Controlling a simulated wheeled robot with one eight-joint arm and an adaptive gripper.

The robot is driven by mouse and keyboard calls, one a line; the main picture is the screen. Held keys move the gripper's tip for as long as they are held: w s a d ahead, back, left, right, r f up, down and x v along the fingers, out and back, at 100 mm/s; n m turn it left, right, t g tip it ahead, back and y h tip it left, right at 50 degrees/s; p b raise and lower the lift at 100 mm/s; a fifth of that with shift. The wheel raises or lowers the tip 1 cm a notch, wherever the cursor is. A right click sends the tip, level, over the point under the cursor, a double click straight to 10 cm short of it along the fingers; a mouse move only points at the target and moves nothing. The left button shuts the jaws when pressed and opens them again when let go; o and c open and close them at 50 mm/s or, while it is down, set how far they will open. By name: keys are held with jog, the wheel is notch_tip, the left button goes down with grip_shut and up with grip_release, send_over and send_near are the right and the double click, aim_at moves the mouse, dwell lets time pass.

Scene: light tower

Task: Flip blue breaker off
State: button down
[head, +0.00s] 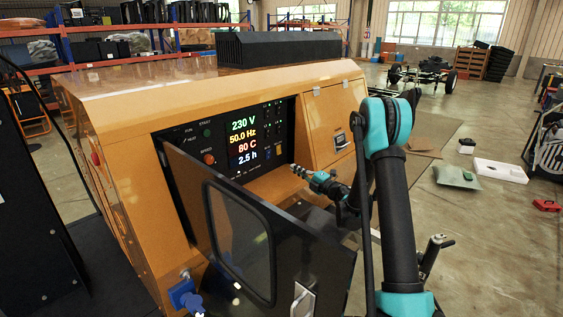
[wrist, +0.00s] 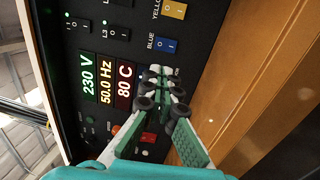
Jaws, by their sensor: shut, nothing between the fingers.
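The blue breaker (wrist: 165,45) is a small blue rocker marked "I" and "O" beside the label BLUE, on the black control panel (wrist: 75,15). In the head view the panel (head: 217,153) sits recessed in the orange generator housing. My gripper (wrist: 168,74) is shut and empty, with its fingertips just below the blue breaker in the wrist picture. I cannot tell whether they touch the panel. In the head view my gripper (head: 300,172) points left at the panel's lower right part. Which way the breaker is set is unclear.
A lit display (head: 243,139) reads 230 V, 50.0 Hz, 80 C, 2.5 h. The dark windowed door (head: 285,215) stands open in front of the panel.

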aim_at(269, 152)
jog(key=x, duration=1.3)
jog(key=shift+a, duration=0.1)
jog(key=shift+w+a, duration=0.15)
jog(key=shift+w+a+r, duration=0.2)
jog(key=shift+a+r, duration=0.05)
jog(key=shift+a, duration=0.05)
